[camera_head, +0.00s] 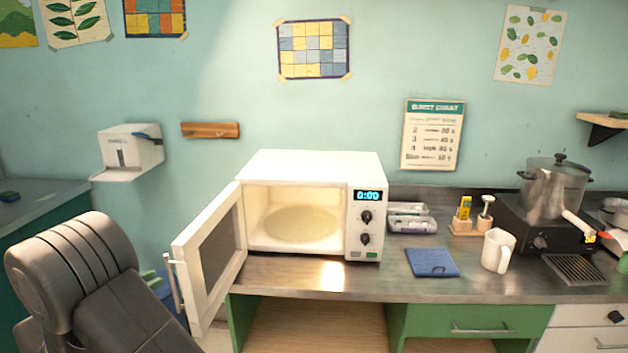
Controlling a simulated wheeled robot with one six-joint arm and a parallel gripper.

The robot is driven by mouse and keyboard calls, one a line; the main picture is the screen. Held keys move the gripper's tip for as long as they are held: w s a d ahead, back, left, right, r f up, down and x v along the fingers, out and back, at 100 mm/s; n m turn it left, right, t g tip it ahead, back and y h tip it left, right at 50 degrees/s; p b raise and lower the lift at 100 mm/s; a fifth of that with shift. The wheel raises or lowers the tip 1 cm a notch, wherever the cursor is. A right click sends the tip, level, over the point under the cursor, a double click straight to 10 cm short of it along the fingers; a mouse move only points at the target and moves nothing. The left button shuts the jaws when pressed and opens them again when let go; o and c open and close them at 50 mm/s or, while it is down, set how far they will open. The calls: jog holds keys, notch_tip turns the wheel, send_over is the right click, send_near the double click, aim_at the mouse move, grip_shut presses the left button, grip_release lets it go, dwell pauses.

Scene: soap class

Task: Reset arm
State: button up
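My dark grey arm fills the lower left of the head view. My gripper is not clearly visible; the arm's links hide or lead out of that area. A white microwave (310,168) stands on the counter with its door (212,258) swung open to the left. Its lit inside holds a round turntable (302,224) with nothing on it. The display reads 0:00. The open door is close to the right of my arm, and I cannot tell whether they touch.
On the counter (385,283) are a folded blue cloth (432,262), a white mug (497,250), a grey tray (411,218) and a pot (553,188) on a black burner (535,238). A white dispenser (129,152) hangs on the left wall. The counter front before the microwave is clear.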

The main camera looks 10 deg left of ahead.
aim_at(169, 274)
jog(key=x, duration=0.5)
jog(key=shift+w+d, duration=0.15)
jog(key=shift+w, duration=0.05)
jog(key=shift+d, duration=0.1)
